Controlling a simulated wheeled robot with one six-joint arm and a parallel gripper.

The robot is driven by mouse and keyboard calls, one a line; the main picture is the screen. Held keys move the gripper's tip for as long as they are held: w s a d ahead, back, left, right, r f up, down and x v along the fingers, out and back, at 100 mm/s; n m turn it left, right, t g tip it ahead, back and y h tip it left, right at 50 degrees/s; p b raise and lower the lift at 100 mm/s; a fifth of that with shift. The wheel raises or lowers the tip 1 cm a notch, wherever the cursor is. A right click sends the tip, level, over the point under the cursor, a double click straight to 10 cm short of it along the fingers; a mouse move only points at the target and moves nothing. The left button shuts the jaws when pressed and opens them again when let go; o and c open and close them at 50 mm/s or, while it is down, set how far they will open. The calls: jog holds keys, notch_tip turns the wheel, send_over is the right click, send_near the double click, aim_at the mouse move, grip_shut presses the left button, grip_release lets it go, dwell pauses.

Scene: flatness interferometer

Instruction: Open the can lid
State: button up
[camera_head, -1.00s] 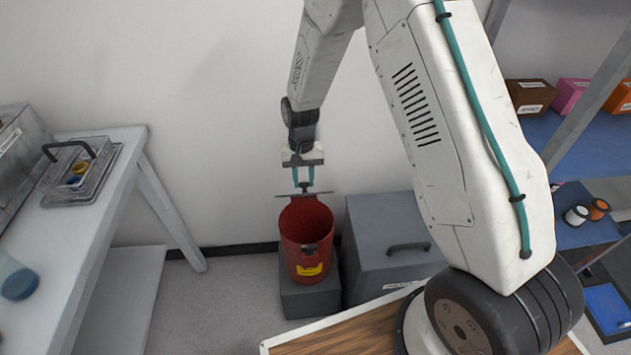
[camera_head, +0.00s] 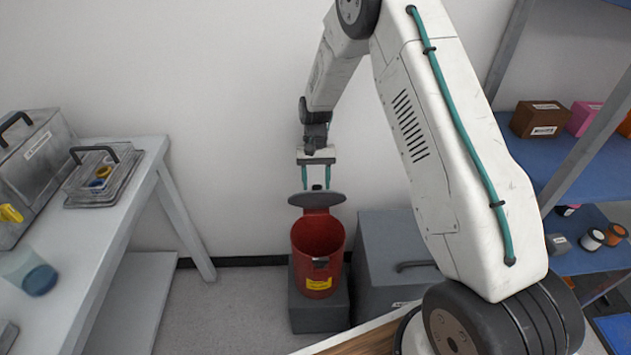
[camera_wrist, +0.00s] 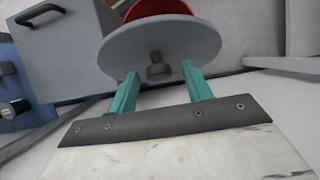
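The red can (camera_head: 318,246) with a yellow label stands on a grey block, its mouth uncovered toward the head camera. Its round grey lid (camera_head: 317,200) is raised at the can's back edge and tilted up. In the wrist view the lid (camera_wrist: 125,50) shows its outer face and dark knob (camera_wrist: 158,71). My gripper (camera_head: 316,185) is just above and behind the lid. In the wrist view its two teal fingers (camera_wrist: 160,84) are spread on either side of the knob, with a visible gap on each side.
A grey box (camera_head: 395,245) with a handle stands right of the can. A white table (camera_head: 120,200) with cases and a jar is at left. Blue shelves (camera_head: 560,150) with boxes and spools are at right. The wall is close behind the can.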

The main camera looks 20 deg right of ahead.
jog(key=v, duration=0.8)
